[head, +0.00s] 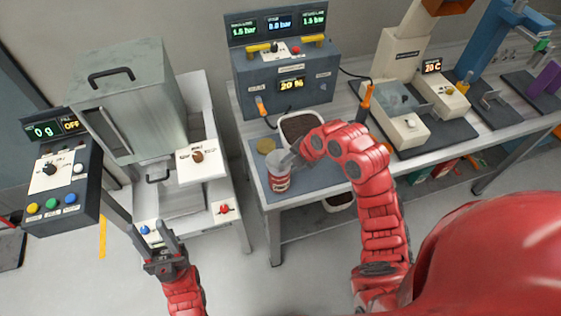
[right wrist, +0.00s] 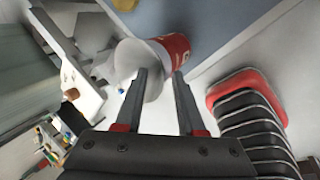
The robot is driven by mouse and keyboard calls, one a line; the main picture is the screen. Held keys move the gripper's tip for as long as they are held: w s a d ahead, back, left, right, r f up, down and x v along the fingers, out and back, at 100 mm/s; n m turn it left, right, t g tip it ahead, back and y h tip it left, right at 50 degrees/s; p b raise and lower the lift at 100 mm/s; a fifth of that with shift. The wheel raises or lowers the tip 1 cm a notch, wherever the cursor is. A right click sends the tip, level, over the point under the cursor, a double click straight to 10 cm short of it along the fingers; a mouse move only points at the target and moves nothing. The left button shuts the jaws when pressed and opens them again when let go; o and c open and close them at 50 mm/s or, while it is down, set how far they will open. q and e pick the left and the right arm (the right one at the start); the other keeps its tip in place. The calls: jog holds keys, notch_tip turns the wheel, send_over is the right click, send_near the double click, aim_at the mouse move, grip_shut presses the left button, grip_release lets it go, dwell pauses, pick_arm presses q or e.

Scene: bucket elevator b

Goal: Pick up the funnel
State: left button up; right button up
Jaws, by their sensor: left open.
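A pale, whitish cone-shaped piece, which looks like the funnel (right wrist: 153,82), sits at the top of a red-and-white labelled jar (right wrist: 177,47) in the right wrist view. In the head view the jar (head: 280,184) stands near the table's left front corner, with the pale funnel (head: 278,160) on top. My right gripper (head: 292,154) is at the funnel. In the right wrist view its open fingers (right wrist: 159,73) lie either side of the pale piece; I cannot tell whether they touch it. My left gripper (head: 148,232) is open and empty at lower left, away from the jar.
A brown-filled tray (head: 302,130) and a round tan lid or dish (head: 265,145) are close to the jar on the blue mat. A grey control box (head: 285,85) stands behind. A metal hopper machine (head: 130,100) stands left.

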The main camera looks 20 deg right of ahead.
jog(key=shift+f, duration=0.2)
grip_shut()
dwell(1.3)
